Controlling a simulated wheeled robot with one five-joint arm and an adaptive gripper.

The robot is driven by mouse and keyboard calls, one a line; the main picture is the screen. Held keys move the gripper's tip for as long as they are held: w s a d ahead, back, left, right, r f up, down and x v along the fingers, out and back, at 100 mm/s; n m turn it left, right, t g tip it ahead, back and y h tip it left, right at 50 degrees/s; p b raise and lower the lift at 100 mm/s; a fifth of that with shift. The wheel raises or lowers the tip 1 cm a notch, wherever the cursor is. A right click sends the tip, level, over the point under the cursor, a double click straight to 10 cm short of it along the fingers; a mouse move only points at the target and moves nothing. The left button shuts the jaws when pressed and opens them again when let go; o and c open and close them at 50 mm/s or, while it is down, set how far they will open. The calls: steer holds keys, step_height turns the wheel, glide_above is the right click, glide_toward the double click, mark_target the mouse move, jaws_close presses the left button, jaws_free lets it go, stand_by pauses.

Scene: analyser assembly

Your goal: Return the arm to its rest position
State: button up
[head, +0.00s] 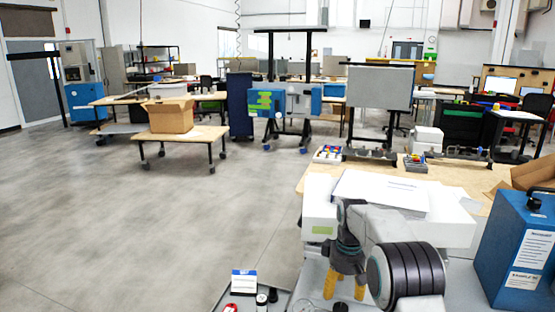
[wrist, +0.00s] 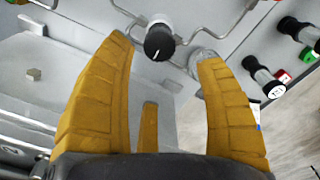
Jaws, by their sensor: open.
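My gripper (head: 345,284) hangs below my bent arm at the lower right of the head view, its yellow fingers pointing down beside the white analyser (head: 320,222). In the wrist view my gripper (wrist: 164,52) has its yellow fingers spread wide, with nothing between them. A black knob (wrist: 159,42) with a white mark shows beyond the fingertips, on a grey panel with bent metal tubing. Whether the fingers touch anything is not clear, but no contact shows. My arm hides part of the analyser's front.
A blue box (head: 515,245) with labels stands to the right of the arm. A wooden table (head: 455,175) lies behind it. More black knobs (wrist: 258,72) and a red part (wrist: 283,76) show at the wrist view's right. The floor (head: 130,230) to the left is clear.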

steer(key=s+f+m, duration=0.1)
steer(key=s+f, duration=0.1)
steer(key=s+f+m+g, duration=0.1)
steer(key=s, duration=0.1)
steer(key=shift+s+f, duration=0.3)
steer(key=shift+f, duration=0.05)
steer(key=s+r+m, duration=0.2)
steer(key=s+r, duration=0.2)
steer(key=s, duration=1)
steer(key=s+r+m, duration=0.1)
steer(key=s+r, duration=0.3)
steer(key=s, duration=1.1)
step_height(320, 180, up, 6)
steer(key=s+t, duration=0.1)
steer(key=t, duration=0.3)
steer(key=shift+s, duration=0.35)
